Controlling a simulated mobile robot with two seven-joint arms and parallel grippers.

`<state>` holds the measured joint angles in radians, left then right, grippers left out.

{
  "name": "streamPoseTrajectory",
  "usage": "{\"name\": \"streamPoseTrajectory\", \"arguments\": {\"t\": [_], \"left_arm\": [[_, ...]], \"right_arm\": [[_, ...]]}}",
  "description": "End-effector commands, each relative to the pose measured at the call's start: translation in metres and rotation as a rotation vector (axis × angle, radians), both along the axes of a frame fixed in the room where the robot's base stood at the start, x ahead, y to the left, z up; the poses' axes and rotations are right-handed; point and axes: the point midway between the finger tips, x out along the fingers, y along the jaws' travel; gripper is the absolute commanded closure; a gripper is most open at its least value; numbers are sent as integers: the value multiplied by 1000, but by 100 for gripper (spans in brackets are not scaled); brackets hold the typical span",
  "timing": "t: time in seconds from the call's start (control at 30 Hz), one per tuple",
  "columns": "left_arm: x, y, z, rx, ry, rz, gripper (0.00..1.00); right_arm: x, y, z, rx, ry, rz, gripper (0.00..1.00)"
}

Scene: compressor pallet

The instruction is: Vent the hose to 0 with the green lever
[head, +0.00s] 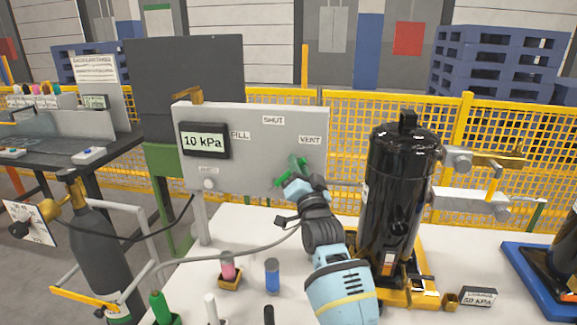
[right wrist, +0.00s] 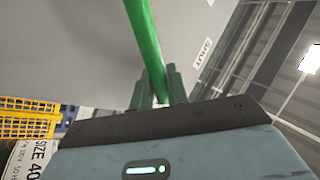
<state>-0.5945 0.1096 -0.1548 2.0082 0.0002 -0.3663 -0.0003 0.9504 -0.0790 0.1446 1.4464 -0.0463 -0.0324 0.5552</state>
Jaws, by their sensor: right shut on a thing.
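The grey panel (head: 255,167) stands upright behind the white table, with labels FILL (head: 240,135), SHUT (head: 273,120) and VENT (head: 310,140). Its display (head: 204,140) reads 10 kPa. The green lever (head: 299,163) is on the panel's right part, below the VENT label. My right gripper (head: 292,178) is shut on the lever. In the right wrist view the green lever (right wrist: 143,35) runs down between the two fingers (right wrist: 157,88). The gripper partly hides the lever in the head view, so its exact angle is hard to tell. My left gripper is not in view.
A black compressor (head: 397,190) stands close to the right of my right arm. A hose (head: 240,252) curves over the table. Pink (head: 228,266) and blue (head: 272,274) pieces stand in front of the panel. A gas cylinder (head: 98,250) is at the left.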

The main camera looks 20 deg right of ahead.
Motion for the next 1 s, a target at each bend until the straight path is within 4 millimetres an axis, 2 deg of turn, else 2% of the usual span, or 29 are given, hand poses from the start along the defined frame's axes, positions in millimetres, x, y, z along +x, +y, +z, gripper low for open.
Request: {"name": "streamPoseTrajectory", "arguments": {"t": [0.03, 0.23, 0.77, 0.8, 0.93, 1.0], "left_arm": [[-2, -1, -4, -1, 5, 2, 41], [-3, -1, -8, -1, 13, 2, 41], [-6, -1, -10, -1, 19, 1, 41], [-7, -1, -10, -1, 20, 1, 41], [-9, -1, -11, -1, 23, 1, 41], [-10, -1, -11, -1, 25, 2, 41]], "right_arm": [[-1, -1, -6, 23, -9, 0, 100], [-3, -5, -9, 76, -46, 1, 100], [-4, -7, -9, 99, -62, 1, 100], [-4, -7, -9, 99, -62, 1, 83], [-4, -7, -9, 98, -63, 1, 66], [-4, -6, -9, 98, -63, 1, 65]]}}
